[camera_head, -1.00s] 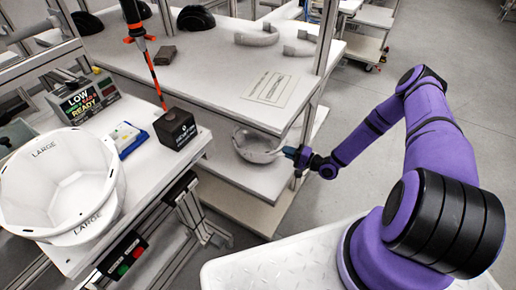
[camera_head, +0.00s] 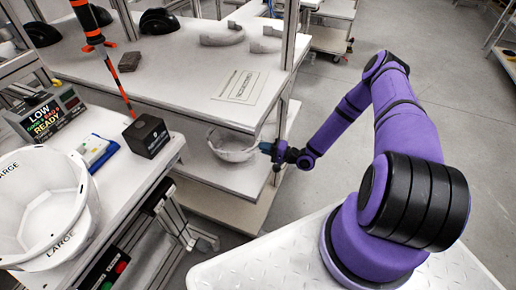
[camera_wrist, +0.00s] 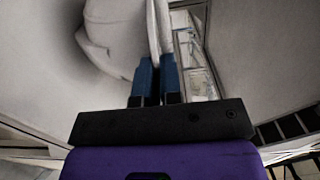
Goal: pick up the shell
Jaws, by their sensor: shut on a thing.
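The shell (camera_head: 232,146) is a pale, bowl-like helmet shell on the shelf below the white bench top. My gripper (camera_head: 268,148) is at its right edge in the head view. In the wrist view the shell (camera_wrist: 112,32) fills the upper left, and the blue fingers of my gripper (camera_wrist: 158,68) are closed on its thin rim. The far side of the shell is partly hidden under the bench top in the head view. I cannot tell whether the shell touches the shelf.
The bench top (camera_head: 185,80) is close above the shell, with an upright post (camera_head: 283,95) beside my gripper. A large white bin (camera_head: 40,205) marked LARGE, a black box (camera_head: 146,135) and a display (camera_head: 45,112) stand on the left table. Open floor lies at right.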

